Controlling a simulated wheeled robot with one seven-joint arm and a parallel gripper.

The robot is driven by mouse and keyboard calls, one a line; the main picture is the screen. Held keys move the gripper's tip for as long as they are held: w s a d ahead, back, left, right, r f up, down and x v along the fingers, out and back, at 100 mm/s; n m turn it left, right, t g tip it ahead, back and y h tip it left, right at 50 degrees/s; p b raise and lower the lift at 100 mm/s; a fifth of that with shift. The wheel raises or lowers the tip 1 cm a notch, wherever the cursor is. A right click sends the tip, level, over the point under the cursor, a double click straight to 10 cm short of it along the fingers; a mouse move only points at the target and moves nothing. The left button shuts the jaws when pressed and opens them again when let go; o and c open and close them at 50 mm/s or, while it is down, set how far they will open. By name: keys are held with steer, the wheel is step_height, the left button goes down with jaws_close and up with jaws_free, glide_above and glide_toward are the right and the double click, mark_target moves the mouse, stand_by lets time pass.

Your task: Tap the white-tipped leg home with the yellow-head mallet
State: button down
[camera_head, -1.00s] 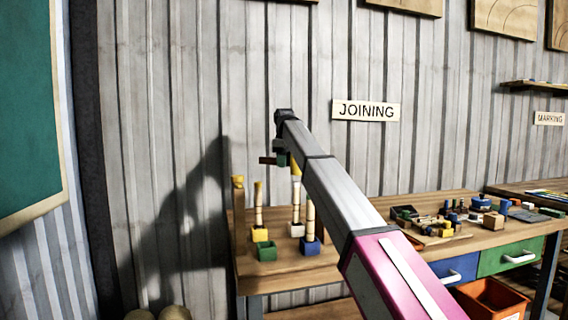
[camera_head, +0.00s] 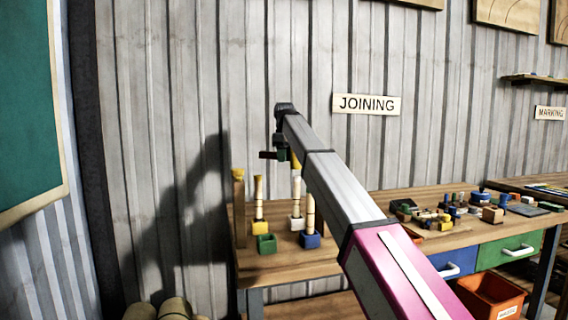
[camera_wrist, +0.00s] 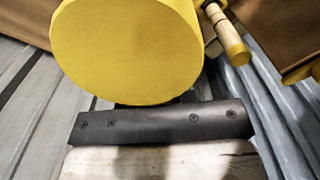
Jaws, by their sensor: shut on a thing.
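My gripper (camera_head: 283,150) is shut on the yellow-head mallet and holds it above the left part of the bench. The mallet's yellow head (camera_wrist: 128,50) fills the upper middle of the wrist view, and it shows small in the head view (camera_head: 295,159). A pale leg (camera_head: 296,194) stands upright in a white block (camera_head: 296,222), just below the mallet head. From its white block I take it for the white-tipped leg. Its tip is too small to make out, and I cannot tell whether the head touches it.
A leg in a yellow block (camera_head: 259,227) stands to the left, and another in a blue block (camera_head: 310,240) to the right. A green block (camera_head: 266,243) sits in front. A brown post (camera_head: 239,212) rises at the left edge. Small parts clutter the bench's right side.

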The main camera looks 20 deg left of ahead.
steer(key=shift+r, duration=0.3)
steer(key=shift+f, duration=0.1)
steer(key=shift+f, duration=0.25)
steer(key=shift+f, duration=0.1)
